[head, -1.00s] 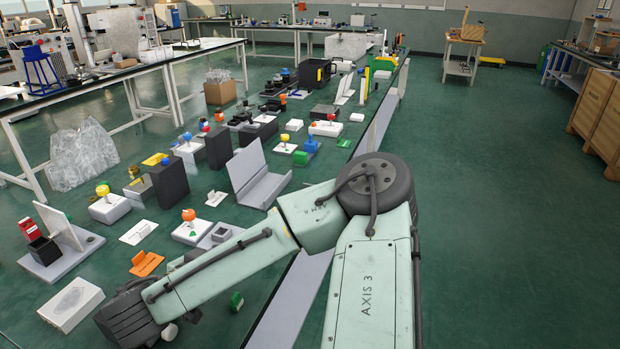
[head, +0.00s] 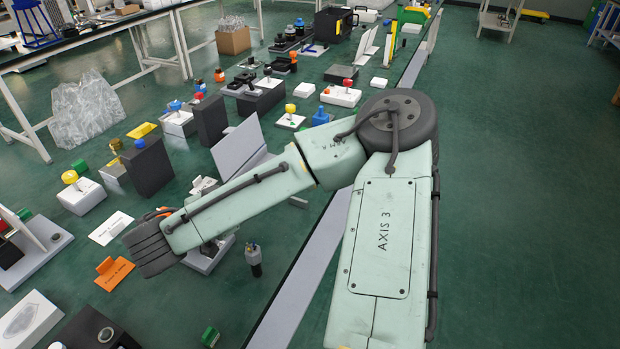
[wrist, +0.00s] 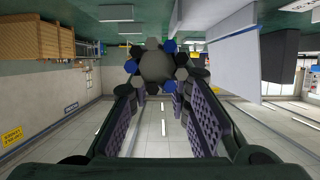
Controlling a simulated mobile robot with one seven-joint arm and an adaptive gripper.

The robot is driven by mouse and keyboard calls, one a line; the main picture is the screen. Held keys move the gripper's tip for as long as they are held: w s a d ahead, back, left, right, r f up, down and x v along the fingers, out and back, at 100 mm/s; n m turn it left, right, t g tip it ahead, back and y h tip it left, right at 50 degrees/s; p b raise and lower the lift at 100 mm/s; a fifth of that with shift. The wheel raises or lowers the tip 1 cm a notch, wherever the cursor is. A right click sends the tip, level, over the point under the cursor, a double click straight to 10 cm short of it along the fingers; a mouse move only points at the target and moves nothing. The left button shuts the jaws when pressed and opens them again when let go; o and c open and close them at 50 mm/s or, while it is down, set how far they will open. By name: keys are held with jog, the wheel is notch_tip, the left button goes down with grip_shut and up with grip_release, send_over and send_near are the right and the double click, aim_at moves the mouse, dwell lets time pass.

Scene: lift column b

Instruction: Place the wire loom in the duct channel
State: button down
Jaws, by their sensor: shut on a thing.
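In the wrist view my gripper (wrist: 160,92), with purple ridged pads, is shut on the wire loom (wrist: 155,66). The loom shows end-on as a round grey core ringed by blue, black and grey strands. In the head view my arm link hides much of the wrist side. A small dark upright thing (head: 255,260) shows right of the link; I cannot tell whether it is the loom or part of the gripper. A grey angled piece with a tall plate (head: 240,146), perhaps the duct channel, stands partly behind my arm. A pale plate (wrist: 222,60) stands ahead on the right in the wrist view.
A green piece (head: 210,337) lies at the front. Several knobbed boxes crowd the area behind. Clear green floor (head: 520,220) lies to the right.

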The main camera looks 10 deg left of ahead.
jog(key=shift+s, duration=0.1)
jog(key=shift+w+d, duration=0.3)
jog(key=shift+w, duration=0.05)
jog(key=w+d, duration=0.1)
jog(key=w, duration=0.1)
jog(key=w+d+f, duration=0.1)
jog(key=w, duration=0.1)
jog(key=w+d, duration=0.2)
jog(key=shift+w+f, duration=0.2)
jog(key=shift+f, duration=0.1)
jog(key=shift+w+d+b, duration=0.2)
jog(key=shift+w+b, duration=0.1)
jog(key=shift+b, duration=0.25)
jog(key=w+d, duration=0.3)
jog(key=w, duration=0.1)
jog(key=shift+r, duration=0.3)
jog(key=shift+w+d+f, duration=0.1)
jog(key=shift+w+d, duration=0.1)
jog(key=shift+w, duration=0.2)
jog(key=shift+w+d+p, duration=0.4)
jog(key=shift+w+p, duration=0.1)
jog(key=shift+a+f, duration=0.1)
jog(key=shift+f, duration=1.6)
